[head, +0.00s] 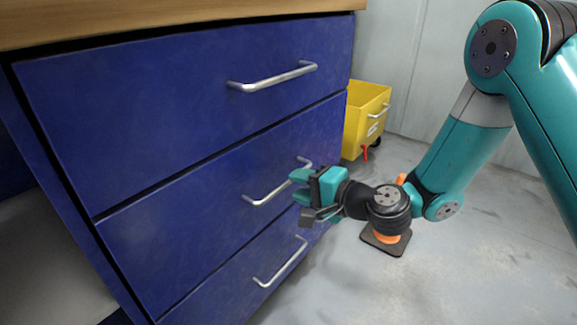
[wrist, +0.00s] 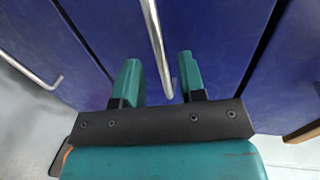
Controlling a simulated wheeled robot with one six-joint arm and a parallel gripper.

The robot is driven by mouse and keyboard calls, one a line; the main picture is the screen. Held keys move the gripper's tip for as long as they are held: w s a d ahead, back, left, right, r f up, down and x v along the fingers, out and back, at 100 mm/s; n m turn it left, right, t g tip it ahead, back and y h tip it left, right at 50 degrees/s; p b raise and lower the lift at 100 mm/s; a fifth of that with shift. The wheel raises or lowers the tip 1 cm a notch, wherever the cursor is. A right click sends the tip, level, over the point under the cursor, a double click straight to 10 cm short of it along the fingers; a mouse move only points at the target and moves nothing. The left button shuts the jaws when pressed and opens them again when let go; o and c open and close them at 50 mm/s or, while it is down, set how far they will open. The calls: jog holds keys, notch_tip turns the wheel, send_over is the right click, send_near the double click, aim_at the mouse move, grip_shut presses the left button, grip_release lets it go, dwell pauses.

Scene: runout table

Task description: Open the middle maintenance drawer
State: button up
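The blue middle drawer (head: 190,220) is flush with the cabinet front, between the top and bottom drawers. Its silver bar handle (head: 265,194) is partly hidden behind my gripper (head: 299,186) in the head view. My gripper is at the right end of this handle. In the wrist view my gripper (wrist: 159,82) has its two teal fingers apart. The middle handle (wrist: 155,40) runs down between them, with a visible gap on each side. I cannot tell how deep the bar sits between the fingers.
The top drawer (head: 190,100) and bottom drawer (head: 230,290) are shut and carry similar handles. A wooden top (head: 150,15) overhangs them. A yellow wheeled bin (head: 365,115) stands beyond the cabinet's right edge. Grey floor (head: 460,275) in front is mostly clear.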

aim_at(288, 182)
jog(key=shift+p+x, duration=0.75)
jog(key=shift+x, duration=1.15)
grip_shut()
